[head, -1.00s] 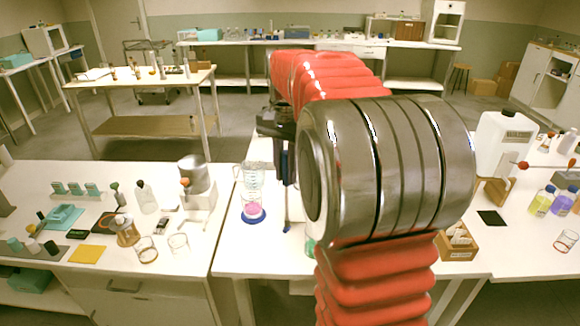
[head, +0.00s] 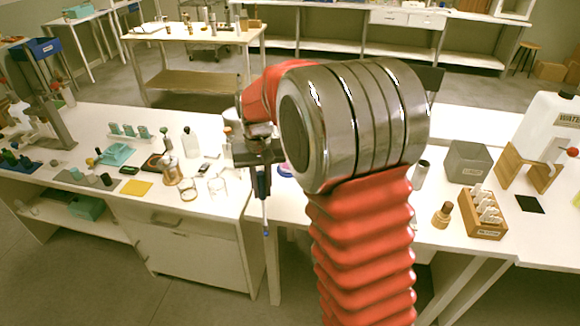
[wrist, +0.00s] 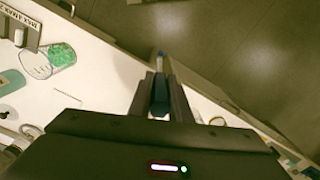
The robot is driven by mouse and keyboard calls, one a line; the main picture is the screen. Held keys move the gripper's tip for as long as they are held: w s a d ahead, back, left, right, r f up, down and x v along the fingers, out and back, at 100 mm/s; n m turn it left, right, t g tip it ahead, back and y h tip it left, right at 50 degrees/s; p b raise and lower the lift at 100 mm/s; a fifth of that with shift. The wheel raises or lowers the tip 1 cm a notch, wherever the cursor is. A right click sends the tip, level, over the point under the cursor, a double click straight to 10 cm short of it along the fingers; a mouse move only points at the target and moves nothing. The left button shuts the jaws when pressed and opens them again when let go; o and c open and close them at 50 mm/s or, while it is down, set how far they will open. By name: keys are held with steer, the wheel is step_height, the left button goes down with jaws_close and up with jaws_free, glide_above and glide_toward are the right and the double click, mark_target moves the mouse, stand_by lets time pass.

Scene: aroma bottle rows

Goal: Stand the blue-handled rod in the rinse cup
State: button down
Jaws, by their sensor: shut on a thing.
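My gripper (head: 258,160) is shut on the blue-handled rod (head: 262,183), which hangs upright below it in the head view. The rod's thin lower part ends in a small blue tip, in front of the table edge. In the wrist view the dark blue handle sits between my fingers (wrist: 160,96). Two clear glass vessels (head: 188,190) stand near the table's front edge, left of the gripper; I cannot tell whether either is the rinse cup. A blue round base (head: 285,170) is mostly hidden behind my arm.
A wooden rack of vials (head: 482,222), a brown bottle (head: 442,215) and a grey box (head: 467,162) stand right of my arm. A glass with green contents (wrist: 50,62) shows in the wrist view.

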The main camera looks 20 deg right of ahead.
steer(key=w+a+f+n, duration=0.1)
steer(key=a+f+n, duration=0.1)
steer(key=a+f, duration=0.2)
steer(key=shift+w+a+f+n, duration=0.2)
steer(key=shift+a+f+n, duration=0.1)
steer(key=shift+a+n, duration=0.15)
